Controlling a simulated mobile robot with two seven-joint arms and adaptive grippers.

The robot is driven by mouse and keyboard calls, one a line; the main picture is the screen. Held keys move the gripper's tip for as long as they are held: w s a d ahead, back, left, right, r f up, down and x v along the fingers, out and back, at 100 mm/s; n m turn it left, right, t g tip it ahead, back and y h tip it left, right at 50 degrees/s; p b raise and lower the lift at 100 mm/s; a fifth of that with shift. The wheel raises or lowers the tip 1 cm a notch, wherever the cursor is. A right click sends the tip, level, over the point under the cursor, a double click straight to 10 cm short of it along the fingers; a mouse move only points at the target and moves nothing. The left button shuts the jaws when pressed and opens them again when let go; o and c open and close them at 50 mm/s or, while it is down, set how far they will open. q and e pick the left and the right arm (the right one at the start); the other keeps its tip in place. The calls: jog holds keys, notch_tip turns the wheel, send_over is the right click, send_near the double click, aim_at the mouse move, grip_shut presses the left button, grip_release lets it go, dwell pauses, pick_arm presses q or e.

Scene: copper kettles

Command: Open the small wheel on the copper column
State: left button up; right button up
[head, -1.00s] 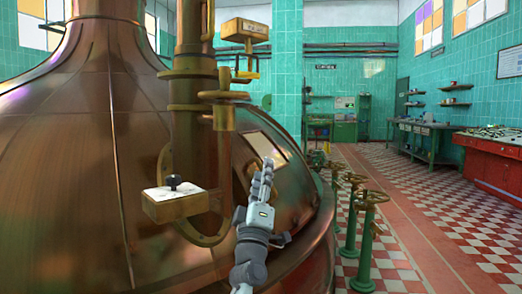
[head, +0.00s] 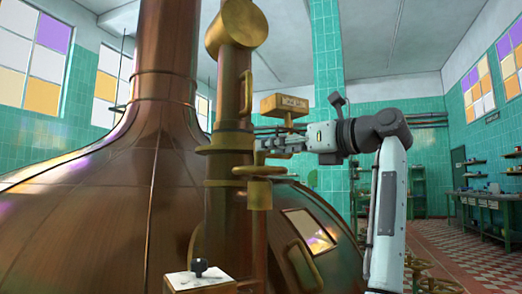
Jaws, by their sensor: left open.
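The copper column (head: 229,100) rises left of centre, in front of the big copper kettle (head: 100,205). A small brass wheel (head: 259,171) lies flat on a short brass valve body (head: 259,196) on the right side of the column. My left gripper (head: 265,147) comes in from the right and points left, its fingers just above the wheel in the picture. It is open and holds nothing that I can see. Whether its fingertips touch the wheel or column I cannot tell. My right gripper is out of view.
A brass box (head: 284,104) on a stem stands behind my gripper. A hatch (head: 308,231) is on the kettle's right side. Free tiled floor (head: 465,250) lies at the right.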

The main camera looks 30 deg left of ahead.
aim_at(260, 165)
pick_arm(q)
jog(key=a, duration=0.5)
jog(key=shift+w, duration=0.35)
grip_shut()
